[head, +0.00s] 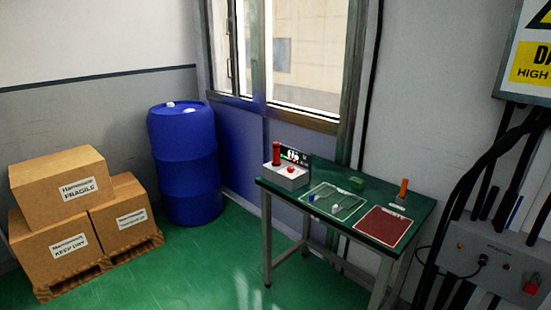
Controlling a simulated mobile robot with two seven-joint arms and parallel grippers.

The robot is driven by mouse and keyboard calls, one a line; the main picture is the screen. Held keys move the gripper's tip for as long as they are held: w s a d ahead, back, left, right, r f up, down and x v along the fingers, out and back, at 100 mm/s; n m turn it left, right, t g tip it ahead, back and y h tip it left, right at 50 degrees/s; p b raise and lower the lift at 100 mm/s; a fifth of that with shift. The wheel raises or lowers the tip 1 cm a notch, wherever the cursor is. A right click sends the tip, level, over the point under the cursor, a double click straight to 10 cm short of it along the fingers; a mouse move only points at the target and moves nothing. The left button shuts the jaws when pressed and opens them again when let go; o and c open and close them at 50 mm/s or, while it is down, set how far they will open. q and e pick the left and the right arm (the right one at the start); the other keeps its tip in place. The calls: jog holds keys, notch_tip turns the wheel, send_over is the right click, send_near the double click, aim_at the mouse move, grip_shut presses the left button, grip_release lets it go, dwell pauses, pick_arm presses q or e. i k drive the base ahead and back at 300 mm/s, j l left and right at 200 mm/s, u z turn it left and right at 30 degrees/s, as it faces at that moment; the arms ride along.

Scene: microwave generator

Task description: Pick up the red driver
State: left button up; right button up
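A red upright cylinder (277,153), which looks like the red driver's handle, stands at the left end of the green-topped table (330,178). It rises from or beside a grey box (287,178) with a red button on top; I cannot tell which. Its lower end is not clear. An orange upright handle (403,188) stands on a small light block at the table's right end. Neither of my grippers shows in the head view.
A blue barrel (185,165) and boxes (60,188) on a pallet stand left. Black cables (490,160) hang right. Green floor is open in front.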

aim_at(277, 146)
jog(key=i+j+z, duration=0.15)
jog(key=i+j, duration=0.15)
jog(key=i, duration=0.15)
jog(key=i+j+z, duration=0.15)
jog(key=i+j, duration=0.2)
jog(key=i+j+z, duration=0.15)
jog(key=i+j, duration=0.25)
jog(key=i+j+z, duration=0.2)
jog(key=i+j, duration=0.2)
jog(key=i+j+z, duration=0.15)
jog(key=i+j, duration=0.2)
jog(key=j, duration=0.2)
jog(key=i+j+z, duration=0.15)
jog(key=i+j, duration=0.15)
jog(key=j, duration=0.25)
